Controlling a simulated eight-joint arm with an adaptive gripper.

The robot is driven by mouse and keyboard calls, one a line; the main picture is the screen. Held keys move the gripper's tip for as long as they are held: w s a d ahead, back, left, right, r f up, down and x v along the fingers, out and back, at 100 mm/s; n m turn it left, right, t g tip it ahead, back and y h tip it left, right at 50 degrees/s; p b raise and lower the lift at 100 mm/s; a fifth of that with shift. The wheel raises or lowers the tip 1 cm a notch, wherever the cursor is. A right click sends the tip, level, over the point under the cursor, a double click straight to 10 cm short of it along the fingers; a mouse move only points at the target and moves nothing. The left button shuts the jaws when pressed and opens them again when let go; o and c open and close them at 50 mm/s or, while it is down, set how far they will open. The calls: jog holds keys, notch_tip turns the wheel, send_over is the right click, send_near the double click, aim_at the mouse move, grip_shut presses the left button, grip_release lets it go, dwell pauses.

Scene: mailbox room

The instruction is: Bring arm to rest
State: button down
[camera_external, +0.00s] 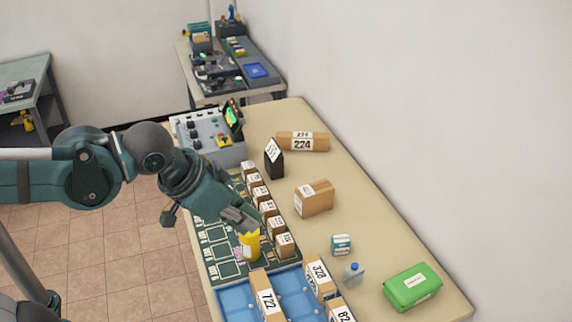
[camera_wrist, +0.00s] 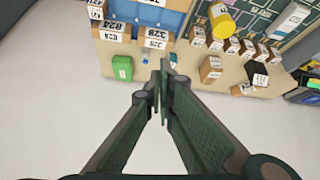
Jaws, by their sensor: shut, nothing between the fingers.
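My gripper (camera_external: 246,222) is above the table (camera_external: 375,235), over the green board (camera_external: 215,235) with white outlines. Its fingers are together with nothing between them. The closed fingertips also show in the wrist view (camera_wrist: 163,75), in front of the table's edge and the wall. A yellow cup-like object (camera_external: 250,246) stands on the board just below the fingertips in the external view. In the wrist view the yellow object (camera_wrist: 221,20) is at the upper right, apart from the fingers.
Several small boxes line the board's right side. Boxes labelled 722 (camera_external: 266,295) and 328 (camera_external: 319,277) are at the blue tray (camera_external: 236,301). A green package (camera_external: 412,287), small bottle (camera_external: 353,271), brown box (camera_external: 314,198) and control panel (camera_external: 209,138) are on the table.

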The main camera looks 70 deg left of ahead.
jog(key=s+d+f+m+h+b, duration=0.1)
jog(key=s+d+f+m, duration=0.1)
jog(key=s+d+f, duration=0.3)
jog(key=s+d, duration=0.3)
jog(key=shift+d+t+b, duration=0.25)
jog(key=shift+t+b, duration=0.15)
jog(key=shift+f, duration=0.1)
dwell(2.5)
